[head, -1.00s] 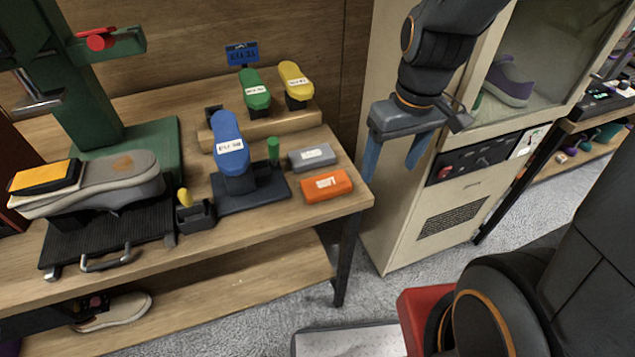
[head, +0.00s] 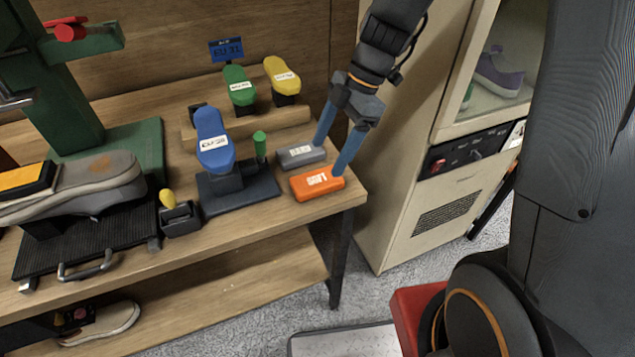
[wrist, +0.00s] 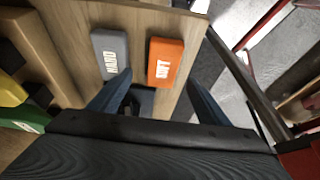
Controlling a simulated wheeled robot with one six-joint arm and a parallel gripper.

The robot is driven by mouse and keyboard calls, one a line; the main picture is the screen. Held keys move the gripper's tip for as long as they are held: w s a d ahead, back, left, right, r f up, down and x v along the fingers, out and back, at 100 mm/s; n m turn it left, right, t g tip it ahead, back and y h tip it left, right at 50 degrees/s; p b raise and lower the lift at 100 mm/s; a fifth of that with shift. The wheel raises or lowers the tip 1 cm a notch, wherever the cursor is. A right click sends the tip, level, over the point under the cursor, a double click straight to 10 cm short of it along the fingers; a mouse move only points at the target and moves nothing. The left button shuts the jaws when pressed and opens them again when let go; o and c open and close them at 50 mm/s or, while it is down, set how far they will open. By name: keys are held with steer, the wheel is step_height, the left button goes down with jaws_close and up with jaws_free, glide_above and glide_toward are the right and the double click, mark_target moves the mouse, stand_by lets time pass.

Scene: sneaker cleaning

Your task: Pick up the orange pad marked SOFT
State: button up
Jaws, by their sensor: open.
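The orange pad marked SOFT (head: 318,184) lies flat near the right front corner of the wooden bench. It also shows in the wrist view (wrist: 164,62), ahead of the fingers. A grey pad (head: 301,152) lies just behind it, with a narrow gap between them. My gripper (head: 331,160) is open above the bench's right end, its blue fingers pointing down. In the head view one finger overlaps the grey pad's right end and the other the orange pad's right end. In the wrist view the fingers (wrist: 158,95) are spread and nothing is between them.
A blue shoe form (head: 212,138) on a dark stand is left of the pads, with a green-handled tool (head: 260,146) beside it. Green (head: 238,86) and yellow (head: 281,76) forms stand behind. A cream cabinet (head: 420,190) rises close on the right.

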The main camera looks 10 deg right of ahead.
mark_target(318, 179)
steer(key=shift+s+p+x, duration=0.15)
steer(key=shift+p+x, duration=0.45)
steer(key=shift+x, duration=1.2)
steer(key=shift+s+p+x, duration=0.15)
steer(key=shift+p+x, duration=0.4)
steer(key=shift+x, duration=1.25)
steer(key=shift+d, duration=0.1)
steer(key=c, duration=1.2)
